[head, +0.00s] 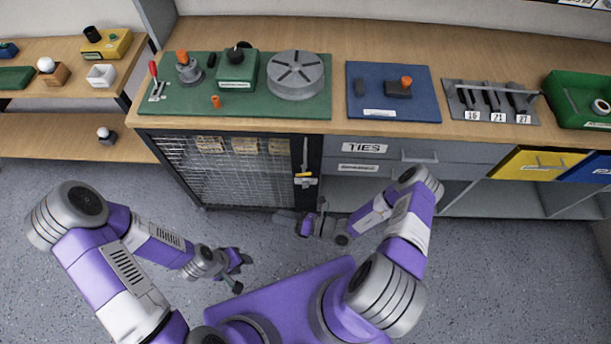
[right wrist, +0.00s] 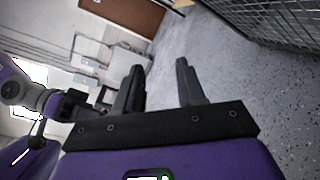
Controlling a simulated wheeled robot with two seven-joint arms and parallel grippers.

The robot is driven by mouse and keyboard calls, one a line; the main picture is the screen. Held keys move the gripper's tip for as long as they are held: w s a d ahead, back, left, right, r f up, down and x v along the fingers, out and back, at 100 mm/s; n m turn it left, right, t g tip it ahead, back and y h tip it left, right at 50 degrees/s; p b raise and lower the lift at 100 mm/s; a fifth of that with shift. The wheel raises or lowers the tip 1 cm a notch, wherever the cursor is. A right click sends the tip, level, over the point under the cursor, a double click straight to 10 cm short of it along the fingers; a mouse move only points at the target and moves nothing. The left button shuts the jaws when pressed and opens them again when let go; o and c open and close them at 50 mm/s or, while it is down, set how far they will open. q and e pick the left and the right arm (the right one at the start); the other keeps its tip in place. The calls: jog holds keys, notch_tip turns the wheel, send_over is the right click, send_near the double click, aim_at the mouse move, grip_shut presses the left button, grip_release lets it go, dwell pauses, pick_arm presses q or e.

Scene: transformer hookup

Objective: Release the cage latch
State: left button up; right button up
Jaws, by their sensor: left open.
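The cage (head: 225,170) is a black-framed mesh door under the bench, and it looks shut. Its mesh also shows at the upper right of the right wrist view (right wrist: 285,22). The cage latch (head: 304,176), with a yellow part and a metal plate, sits on the right-hand post of the frame. My right gripper (head: 285,217) is low in front of the cage, below the latch and apart from it. In the right wrist view its fingers (right wrist: 158,75) are spread with nothing between them. My left gripper (head: 240,264) is open and empty over the floor, nearer to me.
Drawers (head: 395,155), one labelled TIES, are right of the cage. Floor before the cage is clear apart from my arms.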

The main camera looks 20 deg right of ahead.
jog(key=w+d+f+m+t+h, duration=0.2)
jog(key=w+d+m+t+h, duration=0.1)
jog(key=d+m+t+h, duration=0.25)
jog(key=w+d+f+m+t+h, duration=0.1)
jog(key=w+d+m+t+h, duration=0.15)
jog(key=d+m+h, duration=0.4)
jog(key=w+y, duration=0.1)
jog(key=w, duration=0.6)
jog(key=shift+w+d+g+b, duration=0.15)
jog(key=shift+d+g+b, duration=0.25)
jog(key=shift+d+b, duration=0.05)
jog(key=shift+f, duration=0.1)
grip_shut()
